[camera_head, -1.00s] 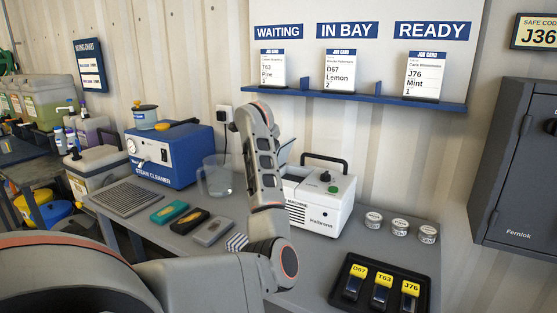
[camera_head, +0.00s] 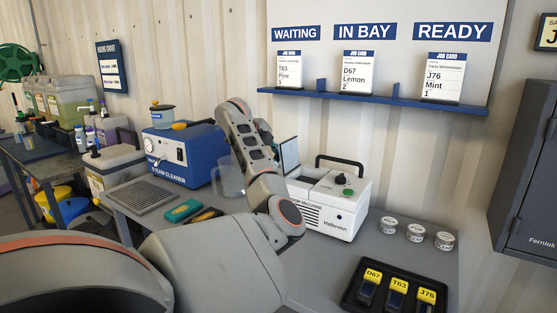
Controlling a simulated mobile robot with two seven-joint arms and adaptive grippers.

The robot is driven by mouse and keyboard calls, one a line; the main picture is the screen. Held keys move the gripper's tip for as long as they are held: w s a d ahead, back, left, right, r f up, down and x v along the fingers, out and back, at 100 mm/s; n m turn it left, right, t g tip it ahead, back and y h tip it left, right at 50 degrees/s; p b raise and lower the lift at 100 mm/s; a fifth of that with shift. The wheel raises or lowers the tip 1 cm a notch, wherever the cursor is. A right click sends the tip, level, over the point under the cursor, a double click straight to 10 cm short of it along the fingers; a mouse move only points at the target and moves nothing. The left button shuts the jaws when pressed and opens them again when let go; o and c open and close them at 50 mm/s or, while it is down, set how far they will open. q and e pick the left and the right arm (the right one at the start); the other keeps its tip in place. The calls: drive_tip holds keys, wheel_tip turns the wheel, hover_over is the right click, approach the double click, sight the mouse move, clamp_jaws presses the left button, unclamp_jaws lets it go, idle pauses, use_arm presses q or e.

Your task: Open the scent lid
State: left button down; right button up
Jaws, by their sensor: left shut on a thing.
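My left arm rises in front of the machine and bends over at the top. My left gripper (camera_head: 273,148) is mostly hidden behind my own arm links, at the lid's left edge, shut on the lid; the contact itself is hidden. My right gripper is not in view.
Several small tins, including one tin (camera_head: 415,233), stand right of the machine, behind a black key tray (camera_head: 371,302). A blue steam cleaner (camera_head: 185,155) and a clear jug (camera_head: 228,177) stand left. A blue card shelf (camera_head: 375,101) hangs above.

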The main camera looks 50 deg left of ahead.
use_arm(q)
drive_tip(key=shift+a, duration=0.15)
idle(0.3)
drive_tip(key=c, duration=1.9)
unclamp_jaws()
drive_tip(key=shift+s, duration=0.1)
drive_tip(key=v, duration=1.2)
drive_tip(key=shift+a, duration=0.1)
